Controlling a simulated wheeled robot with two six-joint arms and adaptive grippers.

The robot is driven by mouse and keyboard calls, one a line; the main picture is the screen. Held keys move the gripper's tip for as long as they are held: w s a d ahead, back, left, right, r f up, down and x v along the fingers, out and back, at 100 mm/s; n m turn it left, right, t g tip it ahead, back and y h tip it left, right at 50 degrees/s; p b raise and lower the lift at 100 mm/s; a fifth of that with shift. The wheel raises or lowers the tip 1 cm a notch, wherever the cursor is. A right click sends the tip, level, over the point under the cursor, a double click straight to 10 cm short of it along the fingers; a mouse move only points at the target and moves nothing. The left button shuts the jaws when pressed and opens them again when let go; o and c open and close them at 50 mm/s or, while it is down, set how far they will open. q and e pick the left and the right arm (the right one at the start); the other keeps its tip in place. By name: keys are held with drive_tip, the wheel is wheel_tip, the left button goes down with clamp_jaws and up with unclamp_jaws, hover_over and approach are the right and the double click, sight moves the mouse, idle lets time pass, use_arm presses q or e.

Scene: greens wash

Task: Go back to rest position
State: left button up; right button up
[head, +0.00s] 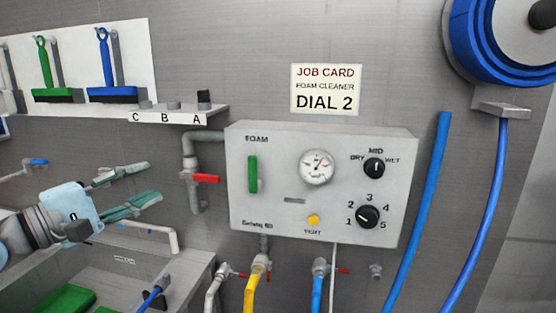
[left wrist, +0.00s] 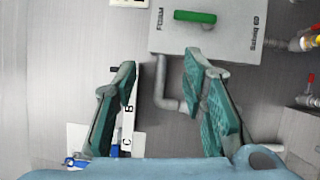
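My left gripper (head: 128,190) is at the left of the head view, with its two green-padded fingers apart and nothing between them. It is left of the foam control box (head: 290,215) and below the shelf marked C, B, A (head: 165,117). In the left wrist view the open fingers (left wrist: 160,105) frame the grey pipe and the lettered shelf, and the box (left wrist: 205,38) shows beyond them. My right gripper shows in neither view.
A job card (head: 325,89) reading "DIAL 2" is on the wall. A red-handled valve (head: 205,178) is on the pipe beside the box. Hoses with valves hang below the box. A blue hose reel (head: 500,40) is at the upper right. A sink edge (head: 185,285) lies below the gripper.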

use_arm(q)
drive_tip(key=s+a+f+m+y, duration=0.3)
drive_tip(key=f+m+y, duration=0.35)
drive_tip(key=f, duration=0.25)
drive_tip(key=s+a+f+m+y, duration=0.25)
drive_tip(key=f+m+y, duration=0.25)
drive_tip(key=f+m, duration=0.35)
drive_tip(key=s+a+f+m+y, duration=0.2)
drive_tip(key=a+f+m+y, duration=0.3)
drive_tip(key=f, duration=0.5)
drive_tip(key=s+d+f+n+g+h, duration=0.2)
drive_tip(key=s+d+f+n+g, duration=0.25)
drive_tip(key=s+f, duration=0.55)
drive_tip(key=s+d+f+n+g+h, duration=0.25)
drive_tip(key=s+d+f+g, duration=0.35)
drive_tip(key=s+f, duration=0.45)
drive_tip(key=s+a+f+n+g+b, duration=0.1)
drive_tip(key=s+f+b, duration=0.15)
drive_tip(key=f, duration=1.15)
drive_tip(key=s+a+f+g+b, duration=0.15)
drive_tip(key=f+b, duration=0.25)
drive_tip(key=f, duration=0.9)
drive_tip(key=s+f+b, duration=0.3)
drive_tip(key=s+f, duration=1)
drive_tip(key=f, duration=0.2)
drive_tip(key=shift+d+g, duration=0.15)
drive_tip(key=shift+g, duration=0.15)
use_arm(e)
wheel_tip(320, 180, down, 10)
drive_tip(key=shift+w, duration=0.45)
